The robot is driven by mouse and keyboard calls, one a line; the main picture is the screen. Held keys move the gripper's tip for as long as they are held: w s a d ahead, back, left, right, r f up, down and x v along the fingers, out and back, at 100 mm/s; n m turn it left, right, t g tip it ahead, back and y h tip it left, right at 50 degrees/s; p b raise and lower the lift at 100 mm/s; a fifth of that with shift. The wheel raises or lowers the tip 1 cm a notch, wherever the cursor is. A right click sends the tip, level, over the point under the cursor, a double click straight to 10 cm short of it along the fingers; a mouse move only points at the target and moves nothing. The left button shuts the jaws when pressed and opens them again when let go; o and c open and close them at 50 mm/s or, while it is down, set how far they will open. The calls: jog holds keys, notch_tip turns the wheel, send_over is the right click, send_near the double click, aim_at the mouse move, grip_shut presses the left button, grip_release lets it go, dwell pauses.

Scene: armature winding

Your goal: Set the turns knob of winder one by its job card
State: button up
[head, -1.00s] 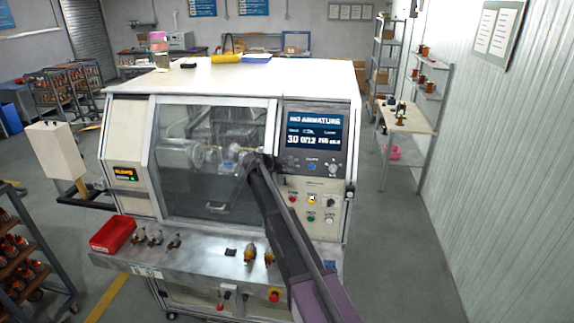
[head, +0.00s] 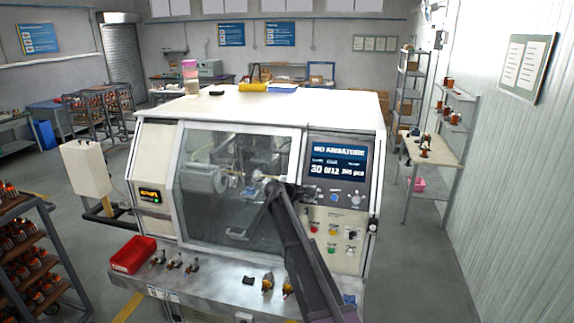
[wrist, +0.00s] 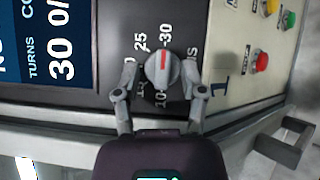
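The turns knob (wrist: 162,70) is a round grey knob with a red pointer mark, seen in the wrist view on winder one's dark panel. Its mark points up in that view, towards the printed 30 of the scale. In the head view the screen (head: 337,162) also shows 30, and my gripper (head: 296,190) is at the panel's left edge, where my arm hides the knob. I cannot make out a job card.
Red and green buttons (wrist: 261,62) sit on the pale panel right of the knob in the wrist view. A dark handle (wrist: 284,143) sticks out at lower right. On the winder's front shelf are a red bin (head: 133,254) and several small armatures (head: 268,282).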

jog(key=s+f+m+g+y+b, duration=0.3)
jog(key=s+f+m+y+b, duration=0.2)
jog(key=s+f+b, duration=0.7)
jog(key=s+f+m+g+y+b, duration=0.4)
jog(key=s+f+b, duration=0.9)
jog(key=s+f, duration=1.1)
jog(key=s+m+y, duration=0.1)
jog(key=s+m, duration=0.2)
jog(key=s, duration=0.6)
jog(key=shift+s+d+f+y, duration=0.15)
jog(key=shift+s+d+y, duration=0.1)
jog(key=shift+y, duration=0.15)
